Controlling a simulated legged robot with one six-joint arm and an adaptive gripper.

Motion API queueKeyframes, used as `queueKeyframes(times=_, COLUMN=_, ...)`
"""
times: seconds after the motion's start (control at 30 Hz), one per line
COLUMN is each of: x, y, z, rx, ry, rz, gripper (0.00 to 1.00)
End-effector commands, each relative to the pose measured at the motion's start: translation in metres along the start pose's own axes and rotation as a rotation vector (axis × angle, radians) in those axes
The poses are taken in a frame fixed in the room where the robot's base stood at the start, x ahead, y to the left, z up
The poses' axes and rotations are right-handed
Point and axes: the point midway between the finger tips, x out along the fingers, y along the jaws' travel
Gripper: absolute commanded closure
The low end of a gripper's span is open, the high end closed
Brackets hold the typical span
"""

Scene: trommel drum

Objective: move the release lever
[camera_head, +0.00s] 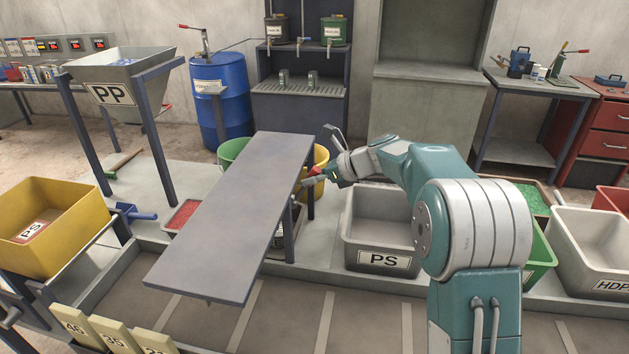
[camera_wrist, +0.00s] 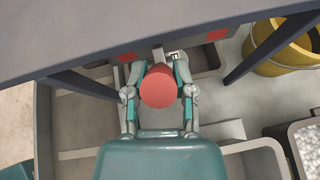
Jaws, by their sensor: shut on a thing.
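The release lever shows in the wrist view as a round red knob (camera_wrist: 158,90) under the edge of a grey slanted slab (camera_wrist: 100,35). My gripper (camera_wrist: 158,66) has one finger on each side of the knob and is shut on it. The lever's shaft is mostly hidden behind the knob and fingers. In the head view my gripper (camera_head: 314,177) reaches in at the right side of the slab (camera_head: 235,210), beside its far right leg. A small red part (camera_head: 313,171) shows at the fingers there.
A yellow bucket (camera_head: 320,165) stands close behind my gripper. A grey PS bin (camera_head: 381,232) sits just below and right of it. The slab's legs (camera_wrist: 275,52) stand on both sides of my gripper. A PP hopper (camera_head: 122,82) stands at the left.

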Motion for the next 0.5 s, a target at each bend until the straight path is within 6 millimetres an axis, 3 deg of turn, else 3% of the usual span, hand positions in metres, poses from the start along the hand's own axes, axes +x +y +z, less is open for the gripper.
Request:
queueKeyframes(times=0.4, x=0.0002, y=-0.0017, z=0.0018, rx=-0.001, ry=0.005, rz=-0.009, gripper=1.0)
queueKeyframes(times=0.43, x=0.0002, y=-0.0017, z=0.0018, rx=-0.001, ry=0.005, rz=-0.009, gripper=0.53)
queueKeyframes(times=0.5, x=0.0002, y=-0.0016, z=0.0016, rx=-0.001, ry=0.005, rz=-0.008, gripper=0.32)
